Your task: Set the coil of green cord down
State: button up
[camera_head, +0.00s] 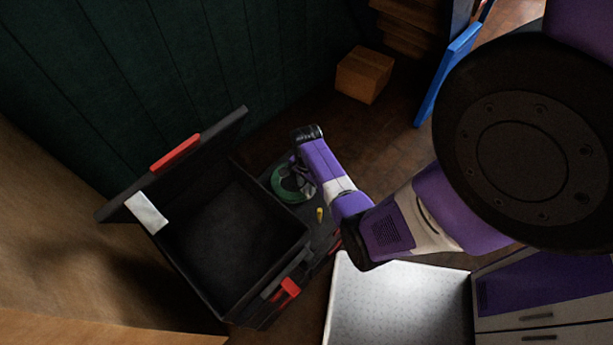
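The coil of green cord (285,188) shows as a green ring left of my arm's purple end, over a dark surface (315,232). Its right side is partly covered by the end of my arm. My gripper (296,172) is at the coil, small and dark and mostly hidden beneath the wrist. I cannot tell whether its fingers are closed on the cord, or whether the coil touches the surface.
An open black toolbox (225,225) with red latches stands left of the coil, its lid raised. A small yellow object (319,214) lies just below the coil. A cardboard box (364,74) and a blue panel (446,75) stand at the back. A pale speckled top (395,305) is at the front.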

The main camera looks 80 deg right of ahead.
notch_tip(320, 180, up, 11)
jog(key=p, duration=0.1)
jog(key=shift+r, duration=0.2)
dwell(0.6)
